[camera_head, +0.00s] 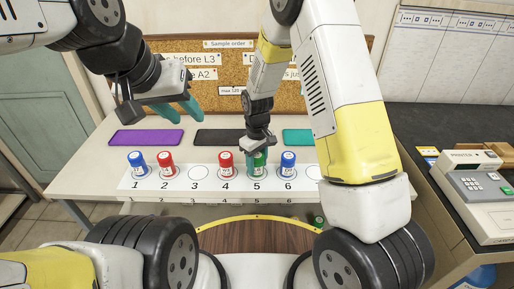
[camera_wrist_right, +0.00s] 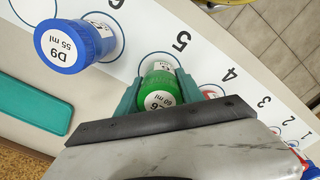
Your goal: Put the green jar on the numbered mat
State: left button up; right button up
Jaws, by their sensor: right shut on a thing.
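The green jar (camera_wrist_right: 158,92) is between the teal fingers of my right gripper (camera_wrist_right: 160,88), with a white label on its lid. In the head view the green jar (camera_head: 257,168) is upright at circle 5 of the white numbered mat (camera_head: 198,185), partly hidden by my right gripper (camera_head: 258,147). I cannot tell whether its base touches the mat. My left gripper (camera_head: 182,108) is empty above the table at the left, its two teal fingers apart.
Blue jars stand at 1 (camera_head: 137,164) and 6 (camera_head: 288,166), red jars at 2 (camera_head: 166,163) and 4 (camera_head: 226,165). Circle 3 (camera_head: 197,172) is empty. Purple (camera_head: 146,141), black (camera_head: 218,138) and teal (camera_head: 299,136) pads lie behind. A small green object (camera_head: 318,221) shows near the front.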

jog(key=shift+f, duration=0.15)
jog(key=o, duration=1.4)
notch_tip(320, 180, up, 12)
jog(key=shift+r, duration=0.1)
jog(key=s+d+r+m+t+y, duration=0.1)
jog(key=s+d+r+m+t, duration=0.2)
jog(key=s+d+r, duration=0.4)
jog(key=s+d+r+m+t+y, duration=0.1)
jog(key=s+d+r+m+t, duration=0.2)
jog(key=s+r, duration=0.9)
jog(key=d+r+m, duration=0.1)
jog(key=d+m, duration=0.1)
jog(key=d, duration=0.2)
jog(key=shift+s+r, duration=0.35)
jog(key=shift+d, duration=0.1)
